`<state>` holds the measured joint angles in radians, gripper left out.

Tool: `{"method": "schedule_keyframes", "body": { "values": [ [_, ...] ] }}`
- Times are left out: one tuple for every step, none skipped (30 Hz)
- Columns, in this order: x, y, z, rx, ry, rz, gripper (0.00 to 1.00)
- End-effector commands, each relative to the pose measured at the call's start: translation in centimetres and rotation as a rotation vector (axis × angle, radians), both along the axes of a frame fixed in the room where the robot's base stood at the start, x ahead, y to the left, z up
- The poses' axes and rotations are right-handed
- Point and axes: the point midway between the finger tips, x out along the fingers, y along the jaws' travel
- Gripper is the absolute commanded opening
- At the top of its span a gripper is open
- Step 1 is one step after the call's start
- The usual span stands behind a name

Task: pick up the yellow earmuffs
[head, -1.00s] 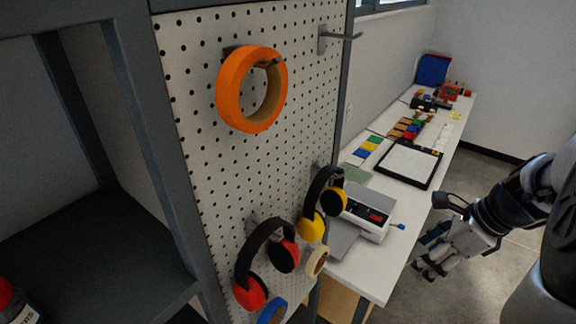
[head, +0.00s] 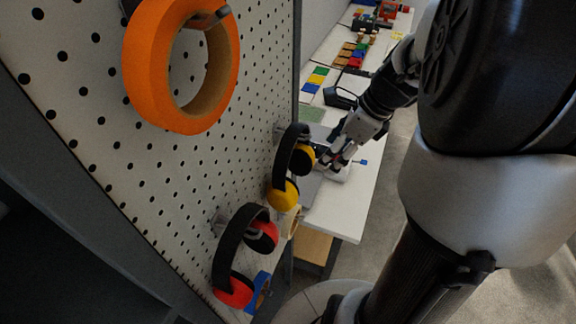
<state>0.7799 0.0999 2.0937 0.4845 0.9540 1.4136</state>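The yellow earmuffs (head: 283,193) hang by their black headband from a peg on the white pegboard, in the middle of the head view. One yellow cup hangs low, and the other cup is at the right, partly behind the headband. My gripper (head: 328,163) is just right of the earmuffs, pointing towards them, in front of the white bench. Its fingers look spread and empty, with nothing between them. The gap between the fingers and the right cup is small, and I cannot tell whether they touch.
Red earmuffs (head: 234,291) hang lower left on the pegboard (head: 160,172). A large orange tape roll (head: 139,68) hangs upper left. A blue roll (head: 261,287) and a cream roll (head: 293,222) hang low. The white bench (head: 340,212) stands behind, with colored blocks further back.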

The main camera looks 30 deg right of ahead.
Motion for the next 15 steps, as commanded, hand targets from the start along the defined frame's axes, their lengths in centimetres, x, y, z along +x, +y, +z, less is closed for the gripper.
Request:
{"method": "schedule_keyframes", "body": {
  "values": [
    [0.5,0.4,0.0,0.000,0.000,0.003,0.62],
    [0.7,0.5,0.0,-0.001,0.000,0.002,0.62],
    [0.9,0.6,0.0,-0.001,-0.001,0.001,0.62],
    [1.0,0.7,0.0,-0.001,-0.001,0.001,0.62],
    [1.1,0.8,0.0,-0.001,-0.001,0.001,0.62],
    [1.3,1.0,0.0,-0.001,-0.001,0.001,0.62],
    [1.5,1.2,0.0,-0.001,0.000,0.002,0.62],
    [1.8,1.4,0.0,-0.001,-0.001,0.003,0.62],
    [2.3,1.8,0.0,0.000,0.000,0.004,0.62],
    [2.7,2.1,0.0,0.000,0.000,0.004,0.62],
    [3.2,2.5,0.0,0.000,0.000,0.006,0.62],
    [3.8,3.0,0.0,-0.001,0.001,0.005,0.62],
    [4.2,3.4,0.0,-0.001,0.001,0.006,0.62],
    [4.5,3.6,-0.2,0.001,0.002,0.004,0.62],
    [4.5,3.6,-1.1,0.002,0.004,0.002,0.62]
  ]
}}
